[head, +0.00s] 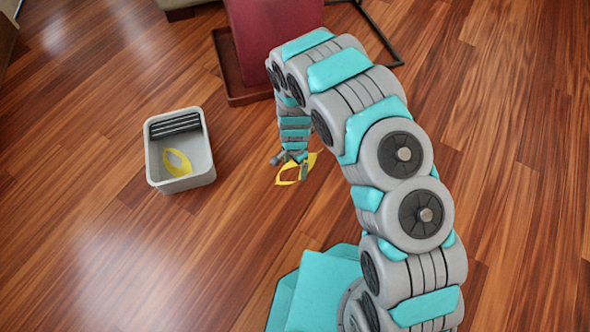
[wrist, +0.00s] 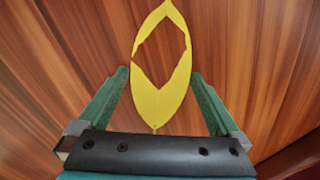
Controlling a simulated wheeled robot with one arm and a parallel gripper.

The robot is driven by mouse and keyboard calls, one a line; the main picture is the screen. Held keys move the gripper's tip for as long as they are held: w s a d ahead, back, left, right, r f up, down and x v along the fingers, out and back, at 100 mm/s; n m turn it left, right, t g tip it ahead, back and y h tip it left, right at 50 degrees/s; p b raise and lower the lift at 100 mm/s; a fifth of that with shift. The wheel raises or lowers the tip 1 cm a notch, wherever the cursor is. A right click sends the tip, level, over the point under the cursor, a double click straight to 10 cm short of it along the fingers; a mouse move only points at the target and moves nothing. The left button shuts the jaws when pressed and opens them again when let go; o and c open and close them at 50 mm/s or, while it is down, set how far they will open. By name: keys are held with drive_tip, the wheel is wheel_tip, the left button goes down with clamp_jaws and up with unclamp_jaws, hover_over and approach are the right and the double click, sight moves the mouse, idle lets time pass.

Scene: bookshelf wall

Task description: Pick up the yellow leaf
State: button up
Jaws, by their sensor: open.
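A flat yellow leaf (head: 290,176) with a large hole in its middle lies on the wooden floor, partly hidden by my gripper in the head view. In the wrist view the yellow leaf (wrist: 162,100) stretches up from between the fingers, its lower tip near the dark palm edge. My gripper (wrist: 160,80) is open, with one green finger on each side of the leaf and a gap to both. In the head view my gripper (head: 290,160) hangs low over the leaf. I cannot tell its exact height above the floor.
A pale grey bin (head: 203,178) stands on the floor to the left, with another yellow leaf (head: 177,162) and a dark ridged item (head: 175,124) inside. A dark red object (head: 265,35) on a brown base stands behind my arm. Floor left of the bin is clear.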

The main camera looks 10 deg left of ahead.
sight(294, 170)
drive_tip(key=c, duration=0.6)
drive_tip(key=shift+r, duration=0.1)
drive_tip(key=shift+r, duration=0.45)
wheel_tip(294, 170, up, 3)
drive_tip(key=shift+s+f+p, duration=0.1)
drive_tip(key=shift+s+p, duration=0.05)
drive_tip(key=shift+p, duration=0.3)
drive_tip(key=s, duration=0.5)
drive_tip(key=s+a+p, duration=0.1)
drive_tip(key=s, duration=0.4)
drive_tip(key=s+r, duration=0.1)
drive_tip(key=s, duration=0.4)
drive_tip(key=shift+s+a+r, duration=0.1)
drive_tip(key=shift+s+a, duration=0.05)
drive_tip(key=shift+s, duration=0.15)
